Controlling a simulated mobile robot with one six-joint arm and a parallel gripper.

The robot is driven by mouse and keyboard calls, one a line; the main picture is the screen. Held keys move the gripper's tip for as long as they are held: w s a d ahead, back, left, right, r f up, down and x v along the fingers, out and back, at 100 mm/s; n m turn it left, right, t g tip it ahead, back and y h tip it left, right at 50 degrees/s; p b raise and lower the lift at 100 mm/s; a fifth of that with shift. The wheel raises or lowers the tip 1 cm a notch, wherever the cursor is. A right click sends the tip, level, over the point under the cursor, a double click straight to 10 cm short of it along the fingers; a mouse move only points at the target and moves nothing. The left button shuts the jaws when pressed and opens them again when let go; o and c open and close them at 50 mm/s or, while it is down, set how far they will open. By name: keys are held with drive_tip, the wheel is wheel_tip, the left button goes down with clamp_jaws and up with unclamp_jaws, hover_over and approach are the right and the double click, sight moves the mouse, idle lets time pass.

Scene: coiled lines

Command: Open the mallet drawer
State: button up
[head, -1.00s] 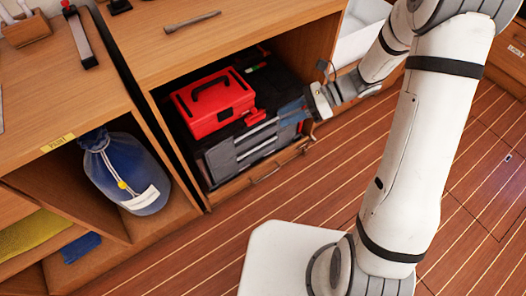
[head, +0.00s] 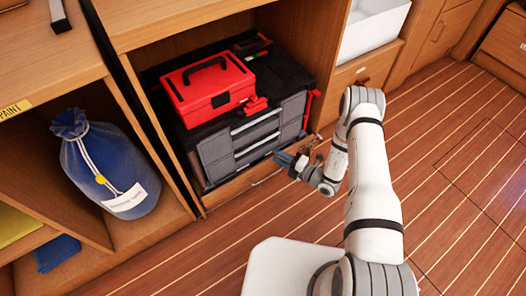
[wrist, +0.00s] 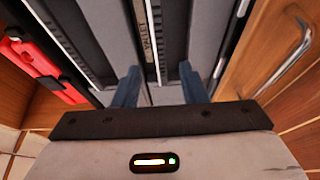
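A grey and black tool chest (head: 215,150) with several drawers stands in the low cabinet bay, its drawer fronts looking flush. In the wrist view, a label reading roughly "MALLET" (wrist: 157,30) runs along the edge strip of one grey drawer (wrist: 118,30). The label is too small to read in the head view. My gripper (head: 285,159) is at the lower right of the chest front. In the wrist view my gripper (wrist: 160,88) has its two blue fingers apart, one each side of the labelled strip, with nothing visibly held. Whether they touch the drawer I cannot tell.
A red toolbox (head: 208,90) sits on the chest. A wooden drawer front with a metal handle (wrist: 288,58) lies beside the chest drawers. A blue bag (head: 105,170) is in the left bay. A white bin (head: 372,28) stands at upper right. The floor in front is open.

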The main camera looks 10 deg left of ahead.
sight(259, 146)
drive_tip(key=b+x, duration=0.2)
drive_tip(key=x, duration=0.5)
drive_tip(key=shift+w+a, duration=0.1)
drive_tip(key=shift+a, duration=0.25)
drive_tip(key=shift+c, duration=0.2)
clamp_jaws()
